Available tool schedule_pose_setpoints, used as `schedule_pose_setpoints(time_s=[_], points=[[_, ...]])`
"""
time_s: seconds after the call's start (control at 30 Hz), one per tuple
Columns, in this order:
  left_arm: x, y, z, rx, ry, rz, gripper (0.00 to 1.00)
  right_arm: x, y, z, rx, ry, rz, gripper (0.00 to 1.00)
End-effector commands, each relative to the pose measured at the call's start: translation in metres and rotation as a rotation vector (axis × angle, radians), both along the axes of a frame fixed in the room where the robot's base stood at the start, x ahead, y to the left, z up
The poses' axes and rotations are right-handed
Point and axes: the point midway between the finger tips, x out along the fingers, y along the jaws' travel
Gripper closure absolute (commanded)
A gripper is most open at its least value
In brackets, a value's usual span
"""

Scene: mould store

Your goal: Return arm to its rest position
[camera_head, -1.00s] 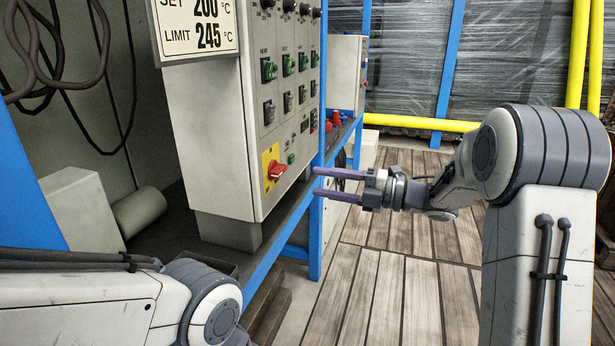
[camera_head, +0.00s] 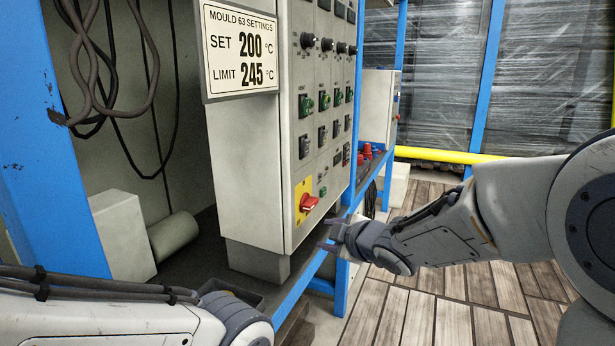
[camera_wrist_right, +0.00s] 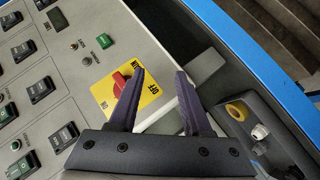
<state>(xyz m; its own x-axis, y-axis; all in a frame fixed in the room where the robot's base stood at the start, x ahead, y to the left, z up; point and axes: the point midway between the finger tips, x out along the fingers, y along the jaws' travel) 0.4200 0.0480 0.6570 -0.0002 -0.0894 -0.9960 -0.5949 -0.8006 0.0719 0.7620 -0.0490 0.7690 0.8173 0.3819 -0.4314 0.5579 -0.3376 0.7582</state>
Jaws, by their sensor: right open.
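My right gripper (camera_head: 330,237) is open and empty in the head view, beside the lower edge of the grey control cabinet, with its arm coming in from the right. In the right wrist view its two purple fingers (camera_wrist_right: 158,100) are spread apart, with nothing between them. The red rotary switch (camera_head: 309,202) on its yellow plate is just above and left of the fingers in the head view. In the right wrist view the switch (camera_wrist_right: 120,84) lies beyond the left finger, its handle partly hidden. My left arm shows at the lower left, but its gripper is outside the view.
The control cabinet (camera_head: 240,165) carries green and black switches and a mould settings sign (camera_head: 240,50). A blue frame (camera_head: 352,120) stands beside it. A yellow rail (camera_head: 445,155) runs behind. In the wrist view a dark tray (camera_wrist_right: 262,135) holds a yellow roll (camera_wrist_right: 237,111).

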Motion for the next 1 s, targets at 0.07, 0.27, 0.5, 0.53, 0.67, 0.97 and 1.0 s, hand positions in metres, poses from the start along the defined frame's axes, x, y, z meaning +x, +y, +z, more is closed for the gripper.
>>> schedule_pose_setpoints(time_s=[0.07, 0.27, 0.5, 0.53, 0.67, 0.97, 1.0], points=[[0.000, 0.000, 0.000, 0.000, 0.000, 0.000, 0.43, -0.036, 0.008, -0.019, 0.041, 0.161, -0.110, 0.51], [0.000, 0.000, 0.000, 0.000, 0.000, 0.000, 0.43, -0.158, 0.011, -0.076, 0.104, 0.622, -0.391, 0.51], [0.000, 0.000, 0.000, 0.000, 0.000, 0.000, 0.43, -0.282, 0.007, -0.106, 0.076, 1.006, -0.579, 0.51], [0.000, 0.000, 0.000, 0.000, 0.000, 0.000, 0.43, -0.296, 0.006, -0.108, 0.069, 1.046, -0.595, 0.51], [0.000, 0.000, 0.005, 0.001, 0.001, 0.000, 0.43, -0.349, 0.002, -0.106, 0.026, 1.198, -0.661, 0.51], [0.000, 0.000, 0.086, 0.000, 0.000, 0.000, 0.43, -0.342, 0.002, -0.025, 0.032, 1.184, -0.659, 0.51], [0.000, 0.000, 0.098, 0.000, 0.000, 0.000, 0.43, -0.342, 0.002, -0.013, 0.032, 1.184, -0.659, 0.51]])
